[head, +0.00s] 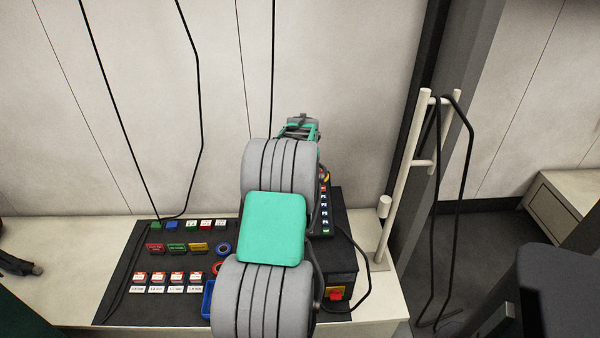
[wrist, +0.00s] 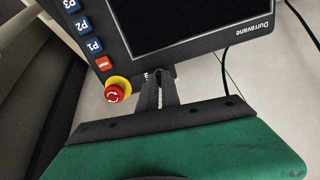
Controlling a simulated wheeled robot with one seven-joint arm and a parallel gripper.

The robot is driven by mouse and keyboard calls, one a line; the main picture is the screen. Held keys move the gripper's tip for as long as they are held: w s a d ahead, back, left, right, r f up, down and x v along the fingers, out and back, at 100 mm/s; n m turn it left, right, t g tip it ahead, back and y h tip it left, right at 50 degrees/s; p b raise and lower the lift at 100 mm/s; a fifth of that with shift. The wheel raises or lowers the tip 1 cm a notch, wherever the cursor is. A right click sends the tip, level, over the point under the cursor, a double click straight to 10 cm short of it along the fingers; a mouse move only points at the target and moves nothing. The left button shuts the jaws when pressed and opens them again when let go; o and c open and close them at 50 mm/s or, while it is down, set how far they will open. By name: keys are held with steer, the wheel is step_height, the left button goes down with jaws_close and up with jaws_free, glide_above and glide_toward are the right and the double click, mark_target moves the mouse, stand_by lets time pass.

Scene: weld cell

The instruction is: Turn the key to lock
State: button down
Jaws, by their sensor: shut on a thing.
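In the wrist view, my gripper (wrist: 156,80) has its dark fingers brought together at the lower edge of a black control unit (wrist: 190,50). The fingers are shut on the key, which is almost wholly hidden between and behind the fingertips. I cannot tell which way the key is turned. In the head view, my arm covers the gripper and the key, and only the right side of the control unit (head: 326,210) with its column of buttons shows beside the arm.
A red emergency-stop knob (wrist: 115,93) on a yellow ring sits close left of my fingers. A dark screen (wrist: 200,18) is above. In the head view, a black mat (head: 125,285) holds several coloured blocks. A white post (head: 404,180) with hanging cables stands at right.

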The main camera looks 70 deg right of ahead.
steer(key=shift+n, duration=0.6)
steer(key=c, duration=1.6)
jaws_free()
steer(key=shift+o, duration=0.2)
steer(key=v, duration=0.7)
steer(key=shift+a+r+p, duration=0.2)
steer(key=shift+r+p, duration=0.15)
steer(key=shift+p, duration=0.05)
